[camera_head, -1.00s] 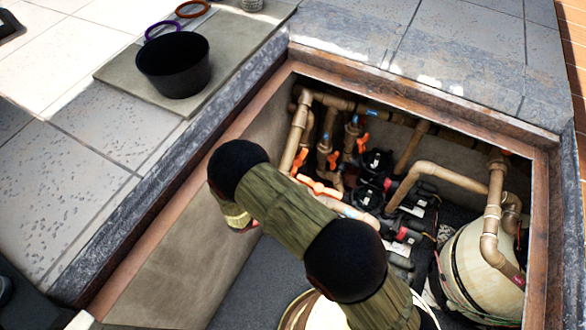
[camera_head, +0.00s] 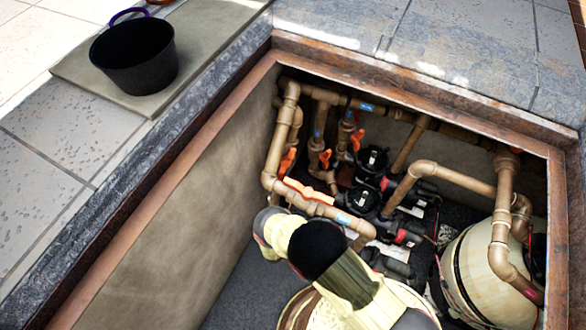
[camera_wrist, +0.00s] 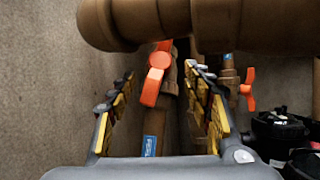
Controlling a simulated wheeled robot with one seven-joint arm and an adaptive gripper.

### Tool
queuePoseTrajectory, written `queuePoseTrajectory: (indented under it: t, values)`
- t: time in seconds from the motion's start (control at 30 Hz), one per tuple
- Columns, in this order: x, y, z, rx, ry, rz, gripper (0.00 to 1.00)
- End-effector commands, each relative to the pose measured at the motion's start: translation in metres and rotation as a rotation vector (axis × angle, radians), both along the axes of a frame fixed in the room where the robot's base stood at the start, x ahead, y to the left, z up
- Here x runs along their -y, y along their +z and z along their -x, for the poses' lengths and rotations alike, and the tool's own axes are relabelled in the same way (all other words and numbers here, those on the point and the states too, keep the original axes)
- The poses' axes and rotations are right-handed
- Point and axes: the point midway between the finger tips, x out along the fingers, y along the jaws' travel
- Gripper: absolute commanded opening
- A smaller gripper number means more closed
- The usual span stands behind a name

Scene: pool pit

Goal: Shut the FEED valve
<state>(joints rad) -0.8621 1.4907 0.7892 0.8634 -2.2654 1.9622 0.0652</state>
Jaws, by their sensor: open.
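In the head view, several orange valve handles show on the brown pipes: a long one (camera_head: 309,192) on the front horizontal pipe, and smaller ones at the left (camera_head: 288,160), middle (camera_head: 325,158) and back (camera_head: 357,140). Blue labels are too small to read, so I cannot tell which valve is FEED. In the wrist view, my gripper (camera_wrist: 160,75) is open and empty. An orange handle (camera_wrist: 157,75) shows between its fingertips, with a blue label (camera_wrist: 150,146) below it; contact is not clear. Another orange handle (camera_wrist: 248,89) is right of the fingers. My arm hides the gripper in the head view.
A thick brown pipe (camera_wrist: 245,25) crosses just beyond the fingertips in the wrist view. The pit wall (camera_head: 190,235) is at the left. Black pumps (camera_head: 373,160) and a cream tank (camera_head: 480,260) are at the right. A black bucket (camera_head: 133,60) stands outside the pit.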

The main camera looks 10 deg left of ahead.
Motion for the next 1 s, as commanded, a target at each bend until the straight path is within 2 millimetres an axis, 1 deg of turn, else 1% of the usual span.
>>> queuePoseTrajectory:
  t: [0.17, 0.4, 0.53, 0.7, 0.9, 1.0]
  values:
    - [0.001, 0.008, -0.018, 0.006, -0.001, -0.005, 0.5]
    - [0.002, 0.022, -0.052, 0.004, -0.002, -0.004, 0.5]
    - [0.002, 0.027, -0.064, 0.002, 0.0, -0.002, 0.5]
    - [0.002, 0.03, -0.07, 0.001, 0.0, -0.002, 0.5]
    - [0.002, 0.03, -0.071, 0.002, 0.001, -0.002, 0.5]
    - [0.001, 0.03, -0.071, 0.002, 0.0, -0.002, 0.46]
